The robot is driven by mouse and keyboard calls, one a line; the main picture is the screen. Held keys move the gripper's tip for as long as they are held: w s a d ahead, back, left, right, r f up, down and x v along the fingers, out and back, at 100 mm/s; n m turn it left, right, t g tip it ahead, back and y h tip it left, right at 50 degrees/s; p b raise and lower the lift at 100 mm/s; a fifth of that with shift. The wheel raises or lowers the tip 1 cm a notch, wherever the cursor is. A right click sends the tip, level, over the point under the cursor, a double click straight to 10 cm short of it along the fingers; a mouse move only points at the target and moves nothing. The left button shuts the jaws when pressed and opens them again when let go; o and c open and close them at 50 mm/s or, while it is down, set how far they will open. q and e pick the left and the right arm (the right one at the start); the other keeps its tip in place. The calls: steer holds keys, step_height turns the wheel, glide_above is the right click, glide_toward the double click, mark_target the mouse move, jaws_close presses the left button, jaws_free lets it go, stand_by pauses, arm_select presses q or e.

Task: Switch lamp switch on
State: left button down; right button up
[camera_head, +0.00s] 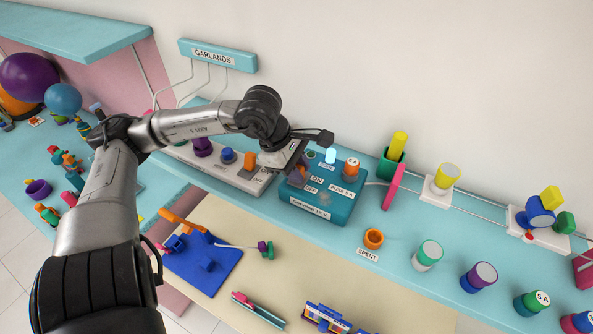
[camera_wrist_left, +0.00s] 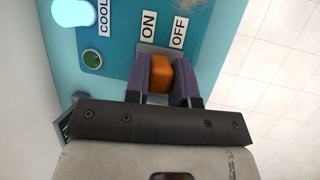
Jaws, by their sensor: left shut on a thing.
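The teal switch box (camera_head: 318,205) stands on the teal worktop and carries ON and OFF labels. My left gripper (camera_head: 298,175) reaches down over the left side of this box. In the left wrist view its two purple-grey fingers (camera_wrist_left: 160,82) are shut on the orange switch lever (camera_wrist_left: 158,74), one on each side. The lever sits below the ON label (camera_wrist_left: 148,25) and the OFF label (camera_wrist_left: 179,32); I cannot tell which way it is set. A pale, bright lamp (camera_head: 330,155) stands at the box's back, near the COOL label; it also shows in the wrist view (camera_wrist_left: 73,13).
An orange-topped fuse (camera_head: 351,166) stands on the box, right of my gripper. A white panel (camera_head: 218,172) with knobs is at left. An orange cup (camera_head: 373,238) and several coloured cylinders stand to the right. A pink upright piece (camera_head: 394,187) stands behind.

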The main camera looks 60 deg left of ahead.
arm_select(q)
steer(key=shift+w+a+n+g+h+b, duration=0.3)
steer(key=shift+w+g+h+b, duration=0.25)
steer(key=shift+g, duration=0.45)
steer(key=shift+w+a+f+g+h+b, duration=0.15)
steer(key=shift+w+a+g+h+b, duration=0.1)
steer(key=shift+g+h+b, duration=0.5)
steer(key=shift+w+a+n+g+h+b, duration=0.1)
steer(key=shift+n+g+h+b, duration=0.2)
steer(key=shift+g+b, duration=0.3)
steer(key=c, duration=1.2)
jaws_free()
steer(key=shift+c, duration=0.2)
